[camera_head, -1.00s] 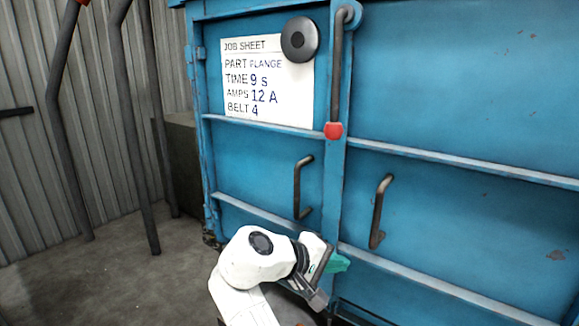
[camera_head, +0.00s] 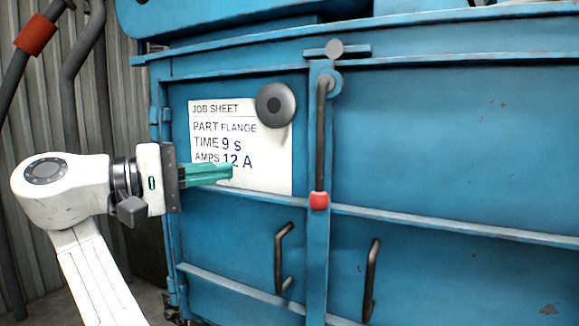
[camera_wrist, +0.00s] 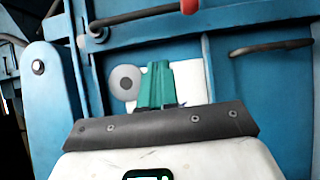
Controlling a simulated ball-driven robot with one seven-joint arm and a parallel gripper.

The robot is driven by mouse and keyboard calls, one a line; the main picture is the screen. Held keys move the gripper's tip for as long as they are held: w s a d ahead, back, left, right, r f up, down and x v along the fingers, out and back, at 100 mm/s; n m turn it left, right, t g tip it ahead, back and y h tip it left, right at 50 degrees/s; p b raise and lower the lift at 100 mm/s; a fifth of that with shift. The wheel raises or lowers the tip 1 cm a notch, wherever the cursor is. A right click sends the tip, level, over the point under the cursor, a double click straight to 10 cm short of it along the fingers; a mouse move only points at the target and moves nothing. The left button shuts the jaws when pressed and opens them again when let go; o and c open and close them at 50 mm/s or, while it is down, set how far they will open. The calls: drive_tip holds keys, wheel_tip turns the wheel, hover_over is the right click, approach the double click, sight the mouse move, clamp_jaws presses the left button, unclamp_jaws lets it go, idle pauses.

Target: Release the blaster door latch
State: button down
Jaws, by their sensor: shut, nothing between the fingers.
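The blaster door latch is a dark vertical bar (camera_head: 321,140) with a red knob (camera_head: 319,200) at its lower end, hung from a blue pivot at the top of the door seam. It hangs straight down. My gripper (camera_head: 230,173) has green fingers, shut and empty. It is left of the latch in the head view, in front of the job sheet, apart from the knob. It also shows in the wrist view (camera_wrist: 160,65).
A white job sheet (camera_head: 270,175) is held by a round dark magnet (camera_head: 275,104) on the left blue door (camera_head: 225,235). Two dark handles, left (camera_head: 280,258) and right (camera_head: 371,280), stick out below the latch. A dark pipe with a red band (camera_head: 36,34) stands at the left.

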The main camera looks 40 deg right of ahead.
sight(322, 145)
drive_tip(key=shift+d, duration=0.15)
drive_tip(key=s+p+x, duration=0.2)
drive_tip(key=p+x, duration=0.1)
drive_tip(key=x, duration=0.9)
drive_tip(key=shift+s+p, duration=0.3)
drive_tip(key=shift+s, duration=0.15)
drive_tip(key=shift+d+f, duration=0.1)
drive_tip(key=shift+d, duration=0.05)
